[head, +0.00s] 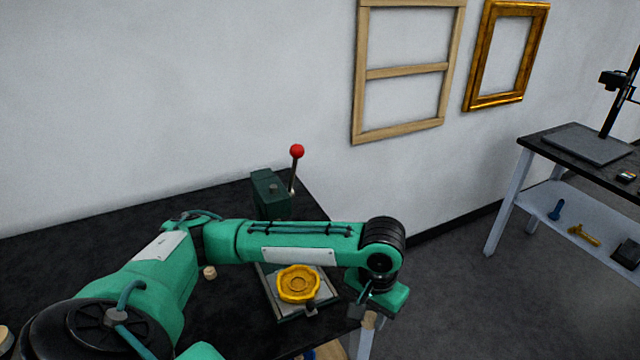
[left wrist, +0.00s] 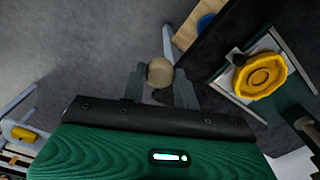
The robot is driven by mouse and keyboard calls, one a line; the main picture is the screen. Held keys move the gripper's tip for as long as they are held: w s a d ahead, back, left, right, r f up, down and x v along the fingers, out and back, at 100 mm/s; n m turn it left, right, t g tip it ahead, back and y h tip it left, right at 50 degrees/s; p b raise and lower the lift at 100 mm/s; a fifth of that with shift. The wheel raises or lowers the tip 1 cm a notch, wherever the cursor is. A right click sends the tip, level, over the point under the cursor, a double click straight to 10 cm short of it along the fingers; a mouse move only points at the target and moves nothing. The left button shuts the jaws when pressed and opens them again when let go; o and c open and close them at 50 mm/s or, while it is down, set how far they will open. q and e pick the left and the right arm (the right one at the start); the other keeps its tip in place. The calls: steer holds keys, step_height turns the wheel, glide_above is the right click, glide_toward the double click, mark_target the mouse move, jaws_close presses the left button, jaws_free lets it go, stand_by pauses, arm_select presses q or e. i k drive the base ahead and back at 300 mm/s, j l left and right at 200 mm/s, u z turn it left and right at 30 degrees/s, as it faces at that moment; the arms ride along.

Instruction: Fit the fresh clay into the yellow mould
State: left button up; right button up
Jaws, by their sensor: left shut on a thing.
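The yellow mould (head: 299,284) is a round dish with a scalloped rim and a hollow centre. It sits on a grey plate on the dark table and also shows at the right of the left wrist view (left wrist: 262,77). My left gripper (head: 369,313) is to the right of the mould, by the table's right edge. It is shut on a small tan piece of clay (left wrist: 159,72), held between the fingertips, with floor behind it in the left wrist view. The clay is apart from the mould. My right gripper is not in view.
A dark green block (head: 269,192) with a red-knobbed lever (head: 296,152) stands behind my left arm. A small tan cylinder (head: 209,272) lies on the black table (head: 100,235). A second table (head: 588,143) stands at the right, across open floor.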

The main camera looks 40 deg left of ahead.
mark_target(297, 284)
steer(key=u, duration=1.35)
steer(key=i+l+u, duration=0.3)
steer(key=l+u, duration=0.3)
steer(key=i+l+u, duration=0.15)
steer(key=l+u, duration=0.15)
steer(key=i+l, duration=0.1)
steer(key=l, duration=0.4)
steer(key=i+l, duration=0.15)
steer(key=l, duration=0.3)
